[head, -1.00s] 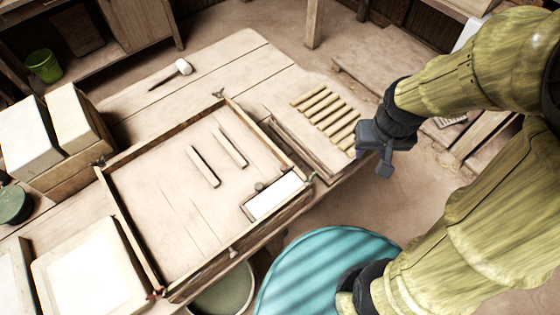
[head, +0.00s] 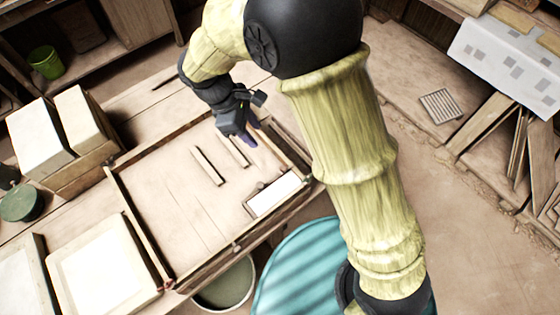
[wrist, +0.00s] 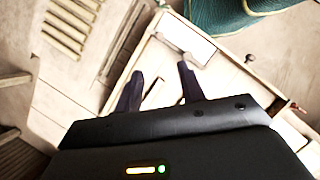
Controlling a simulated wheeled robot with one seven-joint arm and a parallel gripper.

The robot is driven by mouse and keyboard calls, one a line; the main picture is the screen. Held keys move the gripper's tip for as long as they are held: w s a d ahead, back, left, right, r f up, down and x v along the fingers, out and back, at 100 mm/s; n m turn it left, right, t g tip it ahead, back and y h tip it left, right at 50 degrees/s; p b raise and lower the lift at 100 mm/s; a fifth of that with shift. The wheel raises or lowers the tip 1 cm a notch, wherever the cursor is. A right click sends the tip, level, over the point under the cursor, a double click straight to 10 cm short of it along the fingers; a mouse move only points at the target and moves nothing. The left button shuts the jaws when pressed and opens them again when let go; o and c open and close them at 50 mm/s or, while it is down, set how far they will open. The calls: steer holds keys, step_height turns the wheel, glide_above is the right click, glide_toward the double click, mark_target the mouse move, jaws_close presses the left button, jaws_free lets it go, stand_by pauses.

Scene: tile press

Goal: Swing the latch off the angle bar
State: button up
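A shallow wooden frame (head: 138,232) stands on the workbench. A white block (head: 272,194) lies in its near right corner, with dark edging along its side that may be the angle bar; the block also shows in the wrist view (wrist: 186,38). I cannot clearly pick out the latch. A small dark knob (head: 236,248) sits on the frame's near wall and shows in the wrist view (wrist: 250,58). My gripper (head: 250,142) is over the frame's far right part, its fingers apart and seemingly empty (wrist: 160,90). It is beyond the white block and partly covers the strips.
Two thin strips (head: 207,166) lie on the frame's floor. White blocks (head: 36,137) and a pale slab (head: 104,269) stand left of the frame. A teal round drum top (head: 295,275) and a bucket (head: 226,287) are below its near edge.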

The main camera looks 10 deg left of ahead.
mark_target(282, 168)
steer(key=p+x, duration=0.2)
steer(key=x, duration=1.5)
steer(key=shift+f+p, duration=0.25)
steer(key=shift+p, duration=0.05)
jaws_close()
